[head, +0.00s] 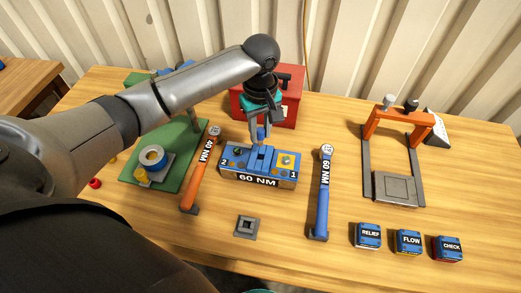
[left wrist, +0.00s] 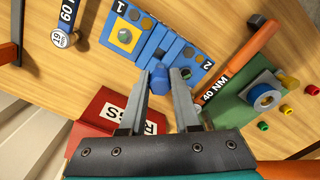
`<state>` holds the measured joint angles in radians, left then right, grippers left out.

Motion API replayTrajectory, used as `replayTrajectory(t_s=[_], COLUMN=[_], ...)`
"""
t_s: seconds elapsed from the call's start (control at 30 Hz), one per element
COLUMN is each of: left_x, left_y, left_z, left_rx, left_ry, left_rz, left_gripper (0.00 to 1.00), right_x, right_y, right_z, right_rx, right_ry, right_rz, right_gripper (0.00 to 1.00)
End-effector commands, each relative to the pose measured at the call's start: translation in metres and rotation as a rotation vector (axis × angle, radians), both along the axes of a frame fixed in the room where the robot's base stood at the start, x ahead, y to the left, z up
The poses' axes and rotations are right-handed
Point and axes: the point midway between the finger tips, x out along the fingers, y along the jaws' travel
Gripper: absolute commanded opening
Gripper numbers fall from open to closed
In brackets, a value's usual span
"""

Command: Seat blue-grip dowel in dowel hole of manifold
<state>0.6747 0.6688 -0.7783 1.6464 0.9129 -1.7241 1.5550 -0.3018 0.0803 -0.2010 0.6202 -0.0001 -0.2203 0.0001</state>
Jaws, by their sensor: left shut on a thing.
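The manifold (head: 258,180) is a blue block on the table, marked 60 NM, with a 1 at its right end and a 2 at its left. A yellow square with a round feature lies by the 1. My left gripper (head: 261,140) is over the manifold's back edge, pointing down. It is shut on the blue-grip dowel (left wrist: 159,82), whose blue grip shows between the fingertips in the left wrist view. The dowel's lower end is hidden, and I cannot tell whether it touches the manifold.
An orange 40 NM wrench (head: 201,170) and a blue 60 NM wrench (head: 323,195) flank the manifold. A red box (head: 285,108) stands behind it. A green board (head: 180,175) lies left, an orange-framed press (head: 398,125) right. A small grey socket block (head: 246,227) lies in front.

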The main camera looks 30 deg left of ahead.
Motion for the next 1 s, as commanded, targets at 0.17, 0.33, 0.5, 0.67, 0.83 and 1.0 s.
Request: replayTrajectory(t_s=[0.17,0.33,0.5,0.67,0.83,1.0], left_x=[0.0,0.0,0.0,0.0,0.0,0.0], left_y=[0.0,0.0,-0.001,0.0,0.0,0.0], left_z=[-0.029,-0.044,-0.069,-0.077,-0.076,-0.079], left_rx=[-0.001,-0.001,-0.001,-0.001,-0.001,-0.001], left_ry=[0.001,0.001,0.001,-0.002,-0.002,-0.002], left_rz=[0.0,-0.001,0.0,-0.001,-0.001,-0.001], left_gripper=[0.0,0.0,0.0,0.0,0.0,0.32], right_x=[0.001,0.002,0.002,0.002,0.002,0.002], right_y=[0.0,0.0,-0.001,-0.001,-0.001,-0.001], right_z=[-0.004,-0.006,-0.011,-0.011,-0.011,-0.01], right_rx=[-0.001,0.0,0.0,0.0,-0.001,-0.001], right_ry=[-0.001,-0.002,-0.002,-0.002,-0.003,-0.003], right_rz=[0.0,-0.001,-0.001,-0.001,-0.002,-0.002], right_gripper=[0.5,0.5,0.5,0.5,0.5,0.5])
